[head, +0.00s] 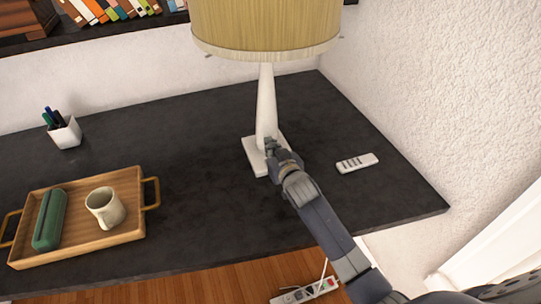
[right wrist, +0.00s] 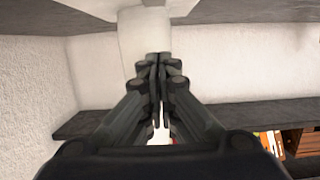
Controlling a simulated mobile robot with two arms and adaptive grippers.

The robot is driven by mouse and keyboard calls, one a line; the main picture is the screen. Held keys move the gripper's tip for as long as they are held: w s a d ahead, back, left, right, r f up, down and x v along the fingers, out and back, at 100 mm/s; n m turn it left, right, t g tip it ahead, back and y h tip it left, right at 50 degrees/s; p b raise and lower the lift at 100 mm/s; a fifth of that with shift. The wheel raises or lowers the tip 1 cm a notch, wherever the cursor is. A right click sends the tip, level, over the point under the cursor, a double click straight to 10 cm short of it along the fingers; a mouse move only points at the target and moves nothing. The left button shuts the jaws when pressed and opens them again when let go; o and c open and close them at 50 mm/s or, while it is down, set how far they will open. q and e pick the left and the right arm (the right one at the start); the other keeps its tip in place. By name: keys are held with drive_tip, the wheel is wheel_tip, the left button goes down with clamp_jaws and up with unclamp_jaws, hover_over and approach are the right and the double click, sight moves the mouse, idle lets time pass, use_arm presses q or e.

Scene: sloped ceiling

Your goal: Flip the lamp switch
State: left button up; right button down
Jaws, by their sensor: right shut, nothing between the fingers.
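The lamp stands at the right rear of the dark desk, with a yellow ribbed shade (head: 265,25), a white tapered stem (head: 266,95) and a square white base (head: 252,156). My right gripper (head: 270,146) is shut and empty, its tips at the foot of the stem just above the base. The right wrist view shows its closed fingers (right wrist: 157,62) in front of the pale stem (right wrist: 145,38). Whether they touch it I cannot tell. I cannot make out a switch; the gripper covers part of the lower stem and base. My left gripper is not in view.
On the dark desk (head: 190,130) a white remote (head: 357,163) lies right of the lamp. A wooden tray (head: 135,180) with a mug (head: 104,207) and a green case (head: 49,219) is at the left, near a pen cup (head: 65,132). A textured wall (head: 430,90) borders the right.

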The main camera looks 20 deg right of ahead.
wheel_tip(320, 180, down, 3)
drive_tip(key=shift+r, duration=0.15)
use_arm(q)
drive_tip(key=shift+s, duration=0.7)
use_arm(e)
drive_tip(key=shift+f, duration=0.65)
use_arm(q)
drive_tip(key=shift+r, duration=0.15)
use_arm(e)
drive_tip(key=shift+w+r+p, duration=0.1)
drive_tip(key=shift+r+p, duration=0.05)
drive_tip(key=shift+p, duration=0.4)
drive_tip(key=shift+f+g+p, duration=0.35)
drive_tip(key=shift+f+g, duration=0.05)
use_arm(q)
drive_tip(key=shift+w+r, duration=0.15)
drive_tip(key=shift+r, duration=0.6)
use_arm(e)
drive_tip(key=shift+w, duration=0.25)
